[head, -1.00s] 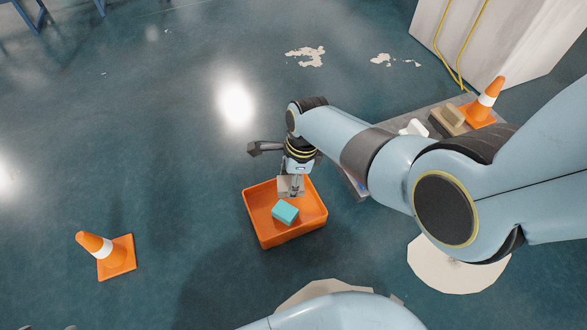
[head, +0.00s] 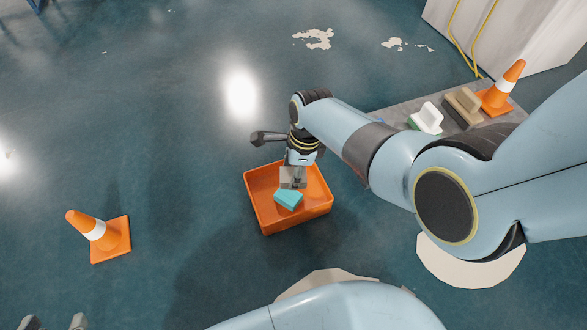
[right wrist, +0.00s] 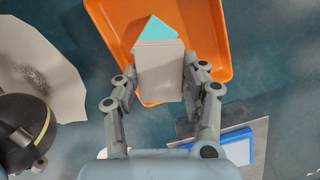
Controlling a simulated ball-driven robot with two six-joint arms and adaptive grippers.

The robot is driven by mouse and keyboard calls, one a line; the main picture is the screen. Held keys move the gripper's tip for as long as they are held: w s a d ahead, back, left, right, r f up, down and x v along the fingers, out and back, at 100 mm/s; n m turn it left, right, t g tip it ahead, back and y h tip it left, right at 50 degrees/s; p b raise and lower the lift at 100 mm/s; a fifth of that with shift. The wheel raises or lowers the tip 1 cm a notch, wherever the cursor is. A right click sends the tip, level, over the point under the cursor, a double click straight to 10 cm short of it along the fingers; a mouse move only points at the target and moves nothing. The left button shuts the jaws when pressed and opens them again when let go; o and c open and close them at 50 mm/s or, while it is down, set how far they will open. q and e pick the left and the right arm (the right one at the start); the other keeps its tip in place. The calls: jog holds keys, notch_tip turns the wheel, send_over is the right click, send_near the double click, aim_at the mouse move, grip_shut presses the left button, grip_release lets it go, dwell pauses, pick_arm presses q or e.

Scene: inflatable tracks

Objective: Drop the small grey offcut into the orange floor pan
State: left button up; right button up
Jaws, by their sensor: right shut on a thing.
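The small grey offcut (head: 293,172) is gripped in my right gripper (head: 293,180), which points down over the orange floor pan (head: 318,212). In the right wrist view, the offcut (right wrist: 160,75) is a pale grey block between the two fingers of the right gripper (right wrist: 164,82), with the pan (right wrist: 215,25) beyond it. A turquoise block (head: 288,201) lies in the pan and is partly covered by the offcut in the right wrist view. My left gripper (head: 54,322) shows only two fingertips, set apart, at the bottom left edge.
A traffic cone (head: 100,239) stands left of the pan. A grey board (head: 455,110) at right bears a white-topped float (head: 427,118), a tan float (head: 463,106) and another cone (head: 497,90). A pale cabinet (head: 500,35) stands behind. Floor around the pan's left is clear.

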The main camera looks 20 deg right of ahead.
dwell(0.3)
jog(key=o, duration=1.1)
jog(key=shift+c, duration=0.2)
jog(key=shift+r, duration=0.15)
notch_tip(320, 180, up, 12)
jog(key=d, duration=0.1)
jog(key=shift+s+d+f, duration=0.2)
jog(key=shift+s+d, duration=0.1)
jog(key=shift+d, duration=0.05)
